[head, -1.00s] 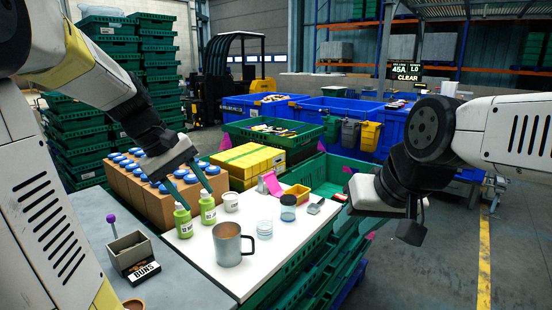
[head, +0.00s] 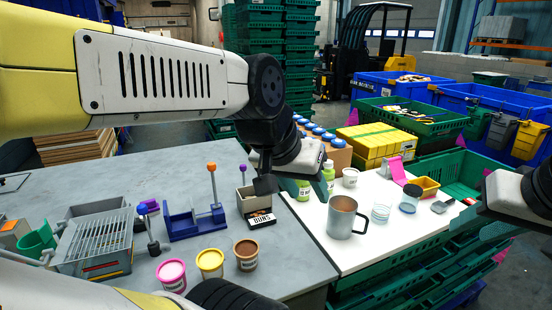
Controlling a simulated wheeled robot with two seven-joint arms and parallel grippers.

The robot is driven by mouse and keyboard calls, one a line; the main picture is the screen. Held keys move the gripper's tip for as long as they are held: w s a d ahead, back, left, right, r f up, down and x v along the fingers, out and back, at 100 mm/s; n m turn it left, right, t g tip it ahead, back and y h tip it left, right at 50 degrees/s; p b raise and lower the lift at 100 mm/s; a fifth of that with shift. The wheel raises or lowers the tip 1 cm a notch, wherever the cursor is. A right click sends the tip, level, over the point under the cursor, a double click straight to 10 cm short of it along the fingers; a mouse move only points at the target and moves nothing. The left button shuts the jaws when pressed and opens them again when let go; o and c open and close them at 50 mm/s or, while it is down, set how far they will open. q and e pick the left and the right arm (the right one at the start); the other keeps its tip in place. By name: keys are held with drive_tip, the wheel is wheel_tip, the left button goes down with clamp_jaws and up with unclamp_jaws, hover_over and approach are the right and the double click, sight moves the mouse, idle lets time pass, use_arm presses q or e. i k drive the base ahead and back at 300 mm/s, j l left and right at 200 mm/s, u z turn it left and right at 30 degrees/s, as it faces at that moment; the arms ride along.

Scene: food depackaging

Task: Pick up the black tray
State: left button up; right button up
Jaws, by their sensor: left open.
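A small black tray-like item (head: 262,220) with a white label reading "BUNS" lies on the grey table, at the foot of a grey open box (head: 246,197). It is the only thing I see that could be the black tray. My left gripper (head: 307,190) is open above the right edge of the grey table, up and to the right of the black item and apart from it. Its fingers point down in front of the green bottles (head: 328,170). My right gripper (head: 480,226) is at the right edge, partly cut off; its jaw opening is unclear.
A steel mug (head: 341,216), a jar (head: 410,198) and a yellow bin (head: 425,187) stand on the white board. Paint-like cups (head: 210,263), a blue holder (head: 193,222) and a wire rack (head: 95,240) stand on the grey table. Bare grey surface lies behind the blue holder.

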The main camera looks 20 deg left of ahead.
sight(258, 220)
drive_tip(key=u, duration=1.2)
